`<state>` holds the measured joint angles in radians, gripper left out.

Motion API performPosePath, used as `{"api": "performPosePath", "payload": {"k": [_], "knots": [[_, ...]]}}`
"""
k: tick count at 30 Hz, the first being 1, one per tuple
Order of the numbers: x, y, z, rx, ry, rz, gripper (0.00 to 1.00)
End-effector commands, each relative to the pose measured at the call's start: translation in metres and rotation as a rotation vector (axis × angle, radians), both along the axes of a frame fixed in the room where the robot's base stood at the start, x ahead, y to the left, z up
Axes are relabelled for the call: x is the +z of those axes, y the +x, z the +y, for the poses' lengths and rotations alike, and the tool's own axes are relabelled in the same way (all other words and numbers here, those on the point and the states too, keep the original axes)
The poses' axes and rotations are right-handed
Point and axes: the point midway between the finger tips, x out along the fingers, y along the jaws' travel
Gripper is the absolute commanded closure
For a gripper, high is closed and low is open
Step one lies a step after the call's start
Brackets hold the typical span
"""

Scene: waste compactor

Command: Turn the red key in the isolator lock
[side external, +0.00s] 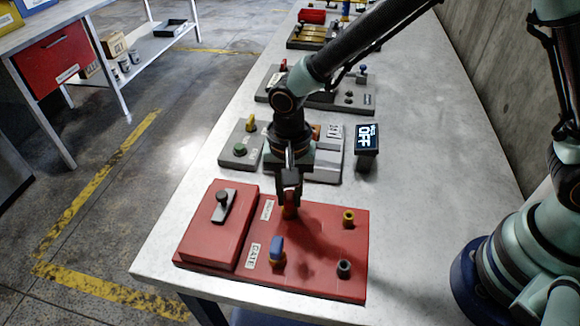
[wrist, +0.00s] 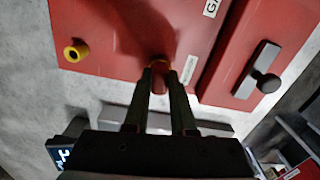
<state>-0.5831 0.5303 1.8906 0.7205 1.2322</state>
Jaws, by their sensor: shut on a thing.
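The red key (side external: 290,211) stands in the isolator lock on the red panel (side external: 320,282), near the panel's far edge. My gripper (side external: 290,193) reaches down from above and is shut on the key, with a finger on each side. In the wrist view, the red key (wrist: 158,84) shows between the two fingers of my gripper (wrist: 160,76).
On the same panel are a blue key (side external: 277,248) by the GATE label (side external: 252,256), a yellow knob (side external: 348,217), a dark knob (side external: 344,268) and a raised box with a grey handle (side external: 224,206). Table right of the panel is clear.

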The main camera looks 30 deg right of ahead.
Motion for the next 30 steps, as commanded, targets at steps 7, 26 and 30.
{"api": "performPosePath", "payload": {"k": [7,26,30], "knots": [[-0.0011,-0.0006,0.0002,-0.119,-0.001,0.001,1.00],[-0.0024,-0.0006,0.0001,-0.115,-0.001,0.001,0.72],[-0.0020,-0.0005,0.0000,-0.115,-0.001,0.001,0.41]]}}
